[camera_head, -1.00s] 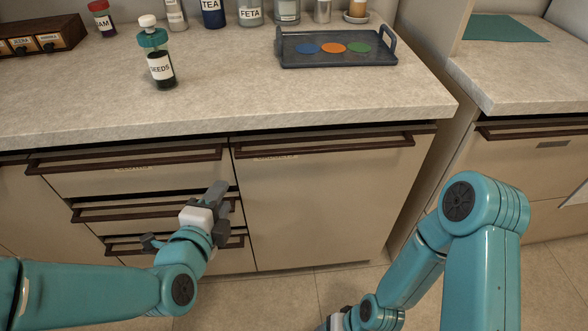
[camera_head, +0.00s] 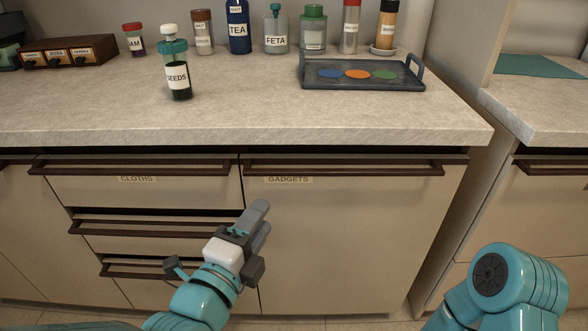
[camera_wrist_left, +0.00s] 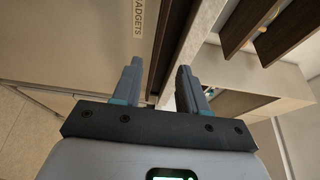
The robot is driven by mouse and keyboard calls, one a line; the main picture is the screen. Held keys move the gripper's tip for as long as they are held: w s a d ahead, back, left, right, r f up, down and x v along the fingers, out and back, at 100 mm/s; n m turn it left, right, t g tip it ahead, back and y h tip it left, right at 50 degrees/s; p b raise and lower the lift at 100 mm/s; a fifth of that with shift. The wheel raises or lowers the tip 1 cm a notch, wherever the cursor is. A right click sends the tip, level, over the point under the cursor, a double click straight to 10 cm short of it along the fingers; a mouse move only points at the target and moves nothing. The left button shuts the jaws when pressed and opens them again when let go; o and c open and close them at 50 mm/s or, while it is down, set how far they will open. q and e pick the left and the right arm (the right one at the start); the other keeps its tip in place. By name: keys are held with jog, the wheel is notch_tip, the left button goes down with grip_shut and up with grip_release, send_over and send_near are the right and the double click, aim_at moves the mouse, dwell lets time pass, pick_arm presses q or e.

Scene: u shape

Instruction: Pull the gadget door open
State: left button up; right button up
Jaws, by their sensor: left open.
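The gadget door (camera_head: 350,235) is a beige cabinet front with a "GADGETS" label (camera_head: 289,180). It looks shut. Its dark horizontal handle (camera_head: 345,168) runs along the top edge. My left gripper (camera_head: 260,214) is open and empty, in front of the door's left part and below the handle in the head view. In the left wrist view, the open fingers (camera_wrist_left: 160,80) point towards the door, and the dark handle (camera_wrist_left: 175,38) shows beyond and between them, with the label left of it. The fingers do not hold the handle. My right gripper is out of view.
The "CLOTHS" drawer (camera_head: 100,188) and lower drawers with similar handles are to the left. The counter (camera_head: 240,110) overhangs above, carrying a seeds jar (camera_head: 177,75), a tray (camera_head: 345,90) and several containers. Another cabinet (camera_head: 550,215) stands at the right.

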aim_at(292, 175)
pick_arm(q)
jog(key=x, duration=1.3)
jog(key=shift+w+d, duration=0.25)
jog(key=shift+w+d+b, duration=0.25)
jog(key=shift+w+b, duration=0.05)
jog(key=shift+w, duration=0.25)
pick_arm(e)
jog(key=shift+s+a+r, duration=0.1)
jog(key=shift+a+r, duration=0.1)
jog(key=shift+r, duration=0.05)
pick_arm(q)
grip_shut()
